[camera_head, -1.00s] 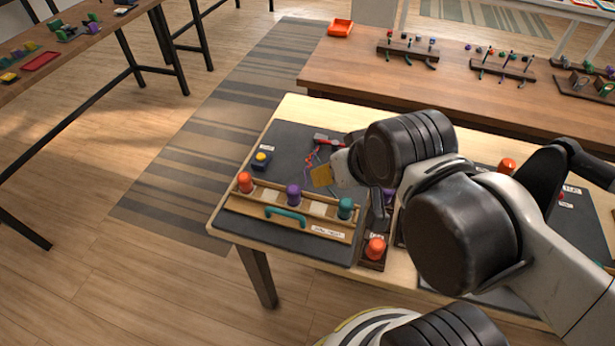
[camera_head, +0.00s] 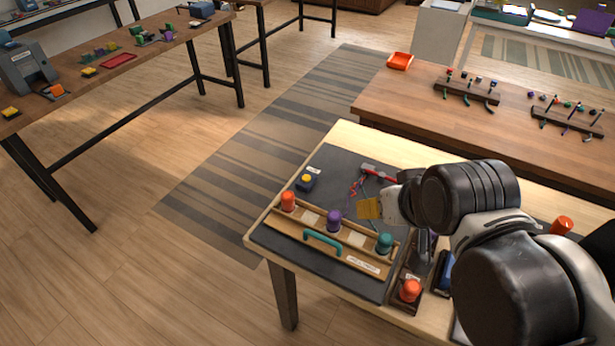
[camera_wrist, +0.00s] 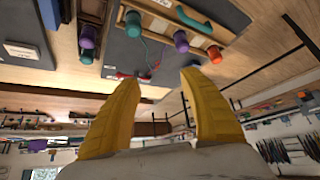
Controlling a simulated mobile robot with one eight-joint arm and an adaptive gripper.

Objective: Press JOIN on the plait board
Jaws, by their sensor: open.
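The plait board (camera_head: 359,265) is a wooden frame with a teal handle on a dark mat at the table's near left corner. It carries an orange bobbin (camera_head: 288,201), a purple bobbin (camera_head: 334,220) and a teal bobbin (camera_head: 384,243). A blue block with a yellow button (camera_head: 306,181) stands behind its left end, beside a small label too small to read. My gripper (camera_head: 369,208) is above the mat, behind the board and right of the button. In the wrist view its yellow fingers (camera_wrist: 160,95) are apart and empty; the bobbins show beyond them.
A red-handled tool (camera_head: 378,173) and thin coloured cords (camera_head: 356,187) lie on the mat behind the board. Another orange bobbin (camera_head: 409,290) stands in a dark holder to the right. A brown bench (camera_head: 430,110) stands behind. My arm hides the table's right part.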

